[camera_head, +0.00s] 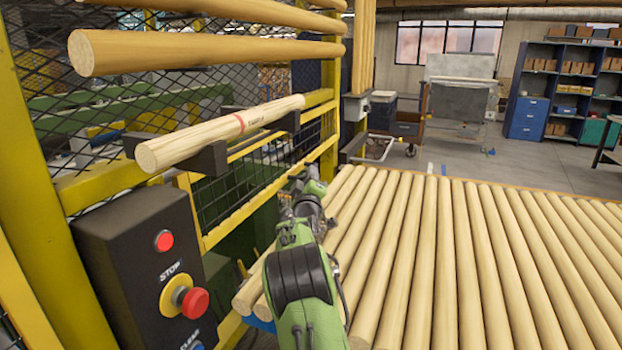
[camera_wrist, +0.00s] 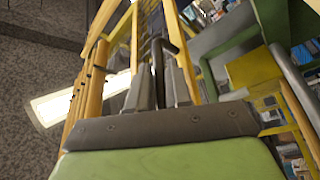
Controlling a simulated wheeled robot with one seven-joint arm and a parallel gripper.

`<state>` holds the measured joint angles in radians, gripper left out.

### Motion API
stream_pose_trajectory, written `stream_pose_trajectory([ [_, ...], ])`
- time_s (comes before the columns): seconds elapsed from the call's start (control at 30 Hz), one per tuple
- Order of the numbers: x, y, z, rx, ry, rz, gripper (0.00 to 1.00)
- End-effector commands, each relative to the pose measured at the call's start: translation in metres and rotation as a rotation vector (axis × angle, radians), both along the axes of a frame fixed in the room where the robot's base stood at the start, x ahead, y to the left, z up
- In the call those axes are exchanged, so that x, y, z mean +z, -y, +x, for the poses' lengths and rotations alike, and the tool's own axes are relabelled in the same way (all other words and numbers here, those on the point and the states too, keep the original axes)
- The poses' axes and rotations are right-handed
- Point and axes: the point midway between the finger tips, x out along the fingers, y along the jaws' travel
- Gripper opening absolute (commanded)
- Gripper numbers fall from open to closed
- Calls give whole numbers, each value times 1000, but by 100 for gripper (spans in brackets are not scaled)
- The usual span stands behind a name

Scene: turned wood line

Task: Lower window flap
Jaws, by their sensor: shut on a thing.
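The window flap appears to be the yellow-framed black mesh panel (camera_head: 240,188) in the guard, left of my arm in the head view. Its exact edges are hard to make out. My gripper (camera_head: 312,184) is at the panel's right part, partly hidden behind my own wrist. In the wrist view my gripper (camera_wrist: 160,88) has its two grey fingers close together around a thin dark bent bar (camera_wrist: 158,58), which looks like a handle. The yellow frame rises beyond it.
A marked wooden rod (camera_head: 220,132) rests in dark holders above the panel. A black control box (camera_head: 140,265) with a red stop button (camera_head: 194,302) stands at the left. Several turned rods (camera_head: 470,260) cover the table at the right. Thicker rods (camera_head: 210,50) hang above.

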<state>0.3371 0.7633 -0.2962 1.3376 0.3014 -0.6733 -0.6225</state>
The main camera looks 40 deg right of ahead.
Motion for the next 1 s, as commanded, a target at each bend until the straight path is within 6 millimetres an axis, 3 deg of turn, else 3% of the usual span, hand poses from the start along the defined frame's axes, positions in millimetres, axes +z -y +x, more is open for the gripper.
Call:
stream_pose_trajectory([
  [0.03, 1, -1, 1, 4, 3, -2, 22],
  [0.17, 1, -1, 1, 3, 3, -1, 40],
  [0.53, -1, -7, -6, 3, 2, -1, 40],
  [1.0, -3, -81, -84, 6, 4, -1, 40],
])
